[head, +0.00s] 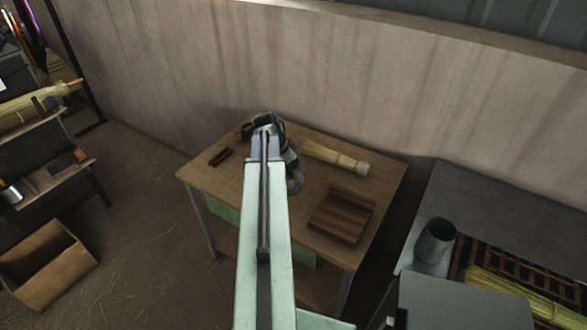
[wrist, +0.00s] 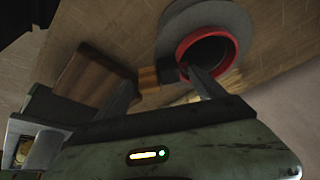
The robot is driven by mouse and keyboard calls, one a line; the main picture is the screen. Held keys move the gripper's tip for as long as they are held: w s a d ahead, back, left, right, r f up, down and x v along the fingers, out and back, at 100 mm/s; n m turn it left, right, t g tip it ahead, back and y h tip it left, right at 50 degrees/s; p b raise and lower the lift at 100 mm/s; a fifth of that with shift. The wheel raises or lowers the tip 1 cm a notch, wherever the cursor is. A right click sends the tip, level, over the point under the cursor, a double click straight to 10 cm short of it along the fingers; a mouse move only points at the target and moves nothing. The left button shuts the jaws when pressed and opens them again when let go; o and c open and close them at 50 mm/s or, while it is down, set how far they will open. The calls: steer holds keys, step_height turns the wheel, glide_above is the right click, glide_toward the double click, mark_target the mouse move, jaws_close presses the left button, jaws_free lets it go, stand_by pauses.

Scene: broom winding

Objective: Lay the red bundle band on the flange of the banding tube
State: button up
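The red bundle band (wrist: 181,54) shows in the wrist view as a ring around a dark opening. It appears to lie on the grey round flange (wrist: 176,22) of the banding tube, but whether it rests flat I cannot tell. My gripper (wrist: 160,78) has its two fingers spread apart, with nothing clearly held between them. The right fingertip overlaps the lower edge of the band; touching or not, I cannot tell. In the head view my arm hides the band, and part of a grey round object (head: 295,182) shows beside the arm on the table.
The wooden table (head: 385,190) carries a broom head (head: 335,158), a striped wooden block (head: 342,215) and a small dark piece (head: 220,157). A grey bench with a metal cup (head: 435,240) stands at right. A cardboard box (head: 45,265) is on the floor at left.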

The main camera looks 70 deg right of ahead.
steer(key=p+v, duration=0.7)
steer(key=shift+r, duration=0.35)
steer(key=shift+w+a, duration=0.1)
steer(key=shift+a, duration=0.05)
